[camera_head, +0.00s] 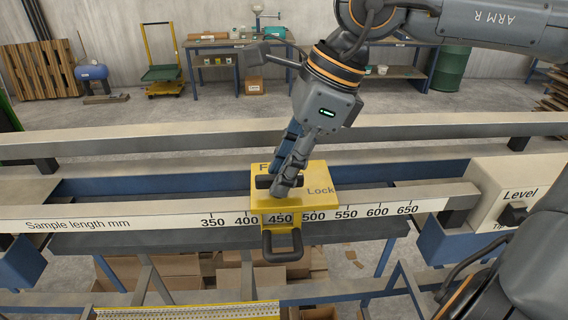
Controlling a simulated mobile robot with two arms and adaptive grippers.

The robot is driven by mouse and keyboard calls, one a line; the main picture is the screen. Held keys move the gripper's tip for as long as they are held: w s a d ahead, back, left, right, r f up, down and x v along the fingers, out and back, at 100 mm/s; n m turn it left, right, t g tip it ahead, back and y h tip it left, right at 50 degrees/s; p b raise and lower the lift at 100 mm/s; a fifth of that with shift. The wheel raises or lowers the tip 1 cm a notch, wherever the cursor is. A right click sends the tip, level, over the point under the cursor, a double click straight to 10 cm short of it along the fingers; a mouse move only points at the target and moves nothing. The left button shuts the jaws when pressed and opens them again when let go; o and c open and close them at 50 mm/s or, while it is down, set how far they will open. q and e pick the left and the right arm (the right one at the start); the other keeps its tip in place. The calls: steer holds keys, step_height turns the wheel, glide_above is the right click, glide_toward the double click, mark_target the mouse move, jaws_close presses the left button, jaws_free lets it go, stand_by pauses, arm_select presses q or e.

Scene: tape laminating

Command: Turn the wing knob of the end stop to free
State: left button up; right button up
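The yellow end stop (325,172) sits on the measuring rail near the 450 mark, with a black loop handle (283,252) at its front. Its top face bears the word "Lock" at the right and a word starting with "F", mostly covered, at the back left. The black wing knob (263,182) is on top, its bar lying about left to right. My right gripper (284,186) reaches down onto the knob and its fingers cover the knob's middle. The fingers overlap in this view, so their grip on the knob cannot be made out. My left gripper is not in view.
The rail's scale strip (140,220) runs left and right of the end stop. A white box marked "Level" (510,187) stands at the right end. A long grey beam (420,127) runs behind the stop. Cardboard boxes (305,265) lie below.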

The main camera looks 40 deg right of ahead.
jaws_close()
steer(key=shift+r+n, duration=0.1)
steer(key=shift+n, duration=0.2)
steer(key=n+g, duration=0.1)
steer(key=n, duration=0.2)
steer(key=shift+w+n+g+p, duration=0.15)
steer(key=shift+n+g+p, duration=0.15)
steer(key=shift+g+p, duration=0.1)
steer(key=n+g, duration=0.1)
steer(key=n, duration=0.2)
steer(key=shift+w+n+y, duration=0.1)
steer(key=shift+n+y, duration=0.2)
steer(key=n+g, duration=0.1)
steer(key=n, duration=0.3)
steer(key=shift+w+n+g+h, duration=0.15)
steer(key=shift+n+g+h, duration=0.15)
steer(key=shift+g+h, duration=0.1)
steer(key=n+g+h, duration=0.1)
steer(key=n, duration=0.4)
steer(key=shift+a+b, duration=0.15)
steer(key=shift+b, duration=0.2)
steer(key=shift+n+g+h, duration=0.3)
steer(key=shift+n, duration=0.1)
